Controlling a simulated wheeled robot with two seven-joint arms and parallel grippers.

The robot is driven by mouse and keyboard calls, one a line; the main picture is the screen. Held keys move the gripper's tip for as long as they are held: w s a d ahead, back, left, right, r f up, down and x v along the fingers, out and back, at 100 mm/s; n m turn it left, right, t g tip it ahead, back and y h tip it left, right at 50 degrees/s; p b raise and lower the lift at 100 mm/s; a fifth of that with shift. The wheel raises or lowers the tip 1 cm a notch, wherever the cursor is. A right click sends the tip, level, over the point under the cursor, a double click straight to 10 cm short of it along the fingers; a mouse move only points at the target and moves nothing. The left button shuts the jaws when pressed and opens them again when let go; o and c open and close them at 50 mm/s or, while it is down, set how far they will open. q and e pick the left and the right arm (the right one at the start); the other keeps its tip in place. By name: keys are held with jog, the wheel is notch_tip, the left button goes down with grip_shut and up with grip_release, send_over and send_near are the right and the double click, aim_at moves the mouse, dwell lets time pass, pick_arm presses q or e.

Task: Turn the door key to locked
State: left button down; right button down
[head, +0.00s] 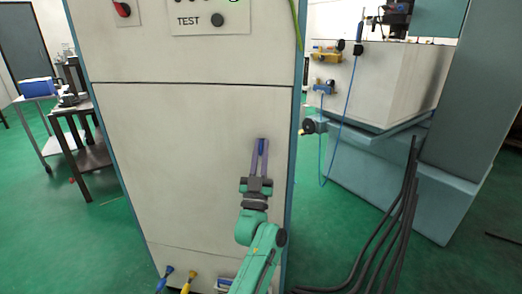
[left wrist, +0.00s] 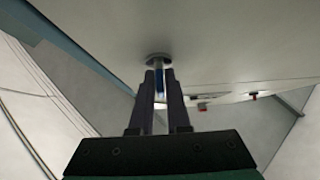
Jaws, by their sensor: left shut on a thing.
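The door key (head: 261,146) is a small blue piece on the pale front of the tall cabinet (head: 185,140). My left gripper (head: 262,141) reaches up to it from below, with its two long fingers on either side of it. In the left wrist view the blue key (left wrist: 159,80) shows between the fingers of my left gripper (left wrist: 159,73), which are shut on it. A round grey lock plate (left wrist: 158,57) sits on the door just beyond the fingertips. The fingers hide much of the key, and I cannot tell its turn angle. My right gripper is in neither view.
A panel marked TEST with a dark knob (head: 217,20) is higher on the cabinet. A grey machine (head: 385,90) with air fittings stands at the right, near black cables (head: 400,215). A cart (head: 45,125) and dark table stand at the left. Green floor lies between.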

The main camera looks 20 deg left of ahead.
pick_arm(q)
jog(key=c, duration=0.9)
grip_release()
jog(key=shift+c, duration=0.2)
jog(key=b+v, duration=0.1)
jog(key=v, duration=1.3)
jog(key=shift+s+f+b, duration=0.15)
jog(key=shift+f+b, duration=0.05)
jog(key=shift+b, duration=0.1)
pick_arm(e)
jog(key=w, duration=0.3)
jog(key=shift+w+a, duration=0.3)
